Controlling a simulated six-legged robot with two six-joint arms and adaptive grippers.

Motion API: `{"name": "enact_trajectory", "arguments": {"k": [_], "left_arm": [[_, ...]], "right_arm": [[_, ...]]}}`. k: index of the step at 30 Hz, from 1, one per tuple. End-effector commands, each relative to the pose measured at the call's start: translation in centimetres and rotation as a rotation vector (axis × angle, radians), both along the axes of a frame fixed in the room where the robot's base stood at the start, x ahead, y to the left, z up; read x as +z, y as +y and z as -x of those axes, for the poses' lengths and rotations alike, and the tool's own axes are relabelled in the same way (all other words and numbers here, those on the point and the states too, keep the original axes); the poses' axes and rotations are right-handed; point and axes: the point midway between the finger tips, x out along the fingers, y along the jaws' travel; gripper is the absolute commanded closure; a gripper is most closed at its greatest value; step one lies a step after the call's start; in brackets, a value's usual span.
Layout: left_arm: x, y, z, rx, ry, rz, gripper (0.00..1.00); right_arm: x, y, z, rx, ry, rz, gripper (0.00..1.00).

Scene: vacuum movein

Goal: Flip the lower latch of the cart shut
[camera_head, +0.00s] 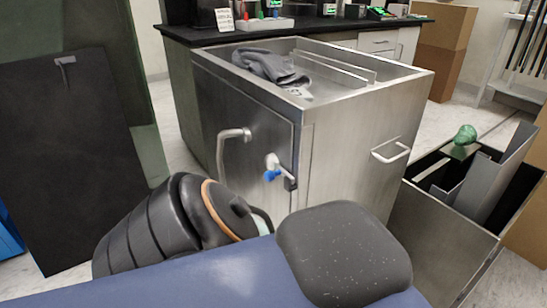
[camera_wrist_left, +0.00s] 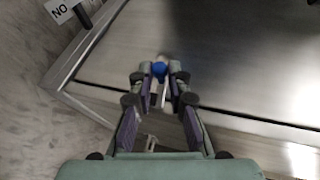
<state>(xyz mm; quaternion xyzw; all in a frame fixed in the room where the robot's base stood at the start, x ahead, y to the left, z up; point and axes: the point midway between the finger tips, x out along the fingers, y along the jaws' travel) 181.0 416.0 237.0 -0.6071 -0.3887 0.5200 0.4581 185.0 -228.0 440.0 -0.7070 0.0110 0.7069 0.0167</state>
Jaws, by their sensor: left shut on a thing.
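The steel cart (camera_head: 365,125) stands ahead with its door facing left. A latch with a blue part (camera_head: 271,174) shows on the door's right edge in the head view, clear of my arm. The lower latch is hidden there behind my arm and body. In the left wrist view, my left gripper (camera_wrist_left: 160,77) is at the cart's metal face, its fingers closed around a small latch with a blue knob (camera_wrist_left: 159,69). My left gripper is mostly hidden in the head view. My right gripper is not seen.
A curved door handle (camera_head: 229,150) sits left of the visible latch. Grey cloth (camera_head: 268,67) lies on the cart top. An open bin with a green item (camera_head: 465,134) stands at the right. A dark counter (camera_head: 300,28) is behind, and a dark panel (camera_head: 70,150) is at left.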

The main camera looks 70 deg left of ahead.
Motion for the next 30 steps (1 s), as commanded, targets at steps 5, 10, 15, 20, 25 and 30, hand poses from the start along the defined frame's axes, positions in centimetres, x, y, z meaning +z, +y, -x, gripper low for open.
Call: {"name": "enact_trajectory", "arguments": {"k": [5,10,15,20,25,30], "left_arm": [[0.1,0.5,0.0,0.004,0.0,-0.007,0.78],[0.1,0.3,-0.1,0.003,0.0,-0.005,0.64],[0.1,0.2,-0.2,0.002,0.0,-0.003,0.6],[0.1,0.2,-0.2,0.002,0.0,-0.002,0.6],[0.7,0.1,-0.3,0.001,0.001,-0.002,0.6],[2.1,0.1,-0.3,0.002,0.001,-0.002,0.6]], "right_arm": [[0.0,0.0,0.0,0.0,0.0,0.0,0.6],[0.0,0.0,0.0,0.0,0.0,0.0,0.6],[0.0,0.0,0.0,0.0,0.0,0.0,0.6],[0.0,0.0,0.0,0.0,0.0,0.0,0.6],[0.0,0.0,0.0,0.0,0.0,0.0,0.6],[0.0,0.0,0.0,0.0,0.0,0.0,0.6]]}}
